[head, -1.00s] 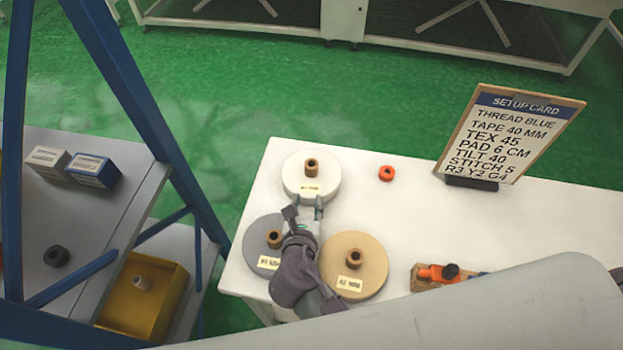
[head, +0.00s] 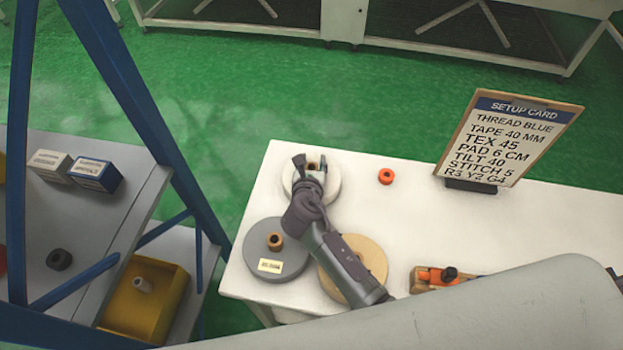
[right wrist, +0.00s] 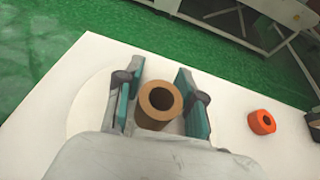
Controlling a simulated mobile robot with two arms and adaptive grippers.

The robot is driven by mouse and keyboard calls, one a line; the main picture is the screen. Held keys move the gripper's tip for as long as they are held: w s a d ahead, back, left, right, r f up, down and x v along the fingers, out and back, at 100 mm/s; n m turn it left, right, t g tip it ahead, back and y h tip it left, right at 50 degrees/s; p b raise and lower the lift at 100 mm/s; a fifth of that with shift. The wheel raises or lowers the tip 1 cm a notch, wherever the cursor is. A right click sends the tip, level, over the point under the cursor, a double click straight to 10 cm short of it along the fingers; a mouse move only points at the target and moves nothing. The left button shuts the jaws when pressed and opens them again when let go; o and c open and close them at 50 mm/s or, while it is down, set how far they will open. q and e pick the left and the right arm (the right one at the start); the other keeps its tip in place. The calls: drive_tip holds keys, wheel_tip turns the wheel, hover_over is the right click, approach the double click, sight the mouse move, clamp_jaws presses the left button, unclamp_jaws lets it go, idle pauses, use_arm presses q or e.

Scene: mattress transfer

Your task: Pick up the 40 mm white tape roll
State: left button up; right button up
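The white tape roll (head: 331,182) lies flat at the far left corner of the white table, with a brown core standing up at its middle. In the right wrist view the white roll (right wrist: 92,103) shows pale against the table, and its core (right wrist: 160,103) sits between my fingers. My right gripper (head: 310,164) is over the white roll. In the right wrist view the right gripper (right wrist: 160,98) is open, one finger on each side of the core, with a gap at least on the left. My left gripper is not in view.
A grey roll (head: 262,262) and a tan roll (head: 372,258) lie near the white one, the tan partly under my arm. An orange ring (head: 386,176) and a setup card (head: 510,137) stand to the right. A blue-framed shelf (head: 130,95) is at left.

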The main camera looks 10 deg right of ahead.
clamp_jaws()
drive_tip(key=shift+r, duration=0.1)
idle(0.5)
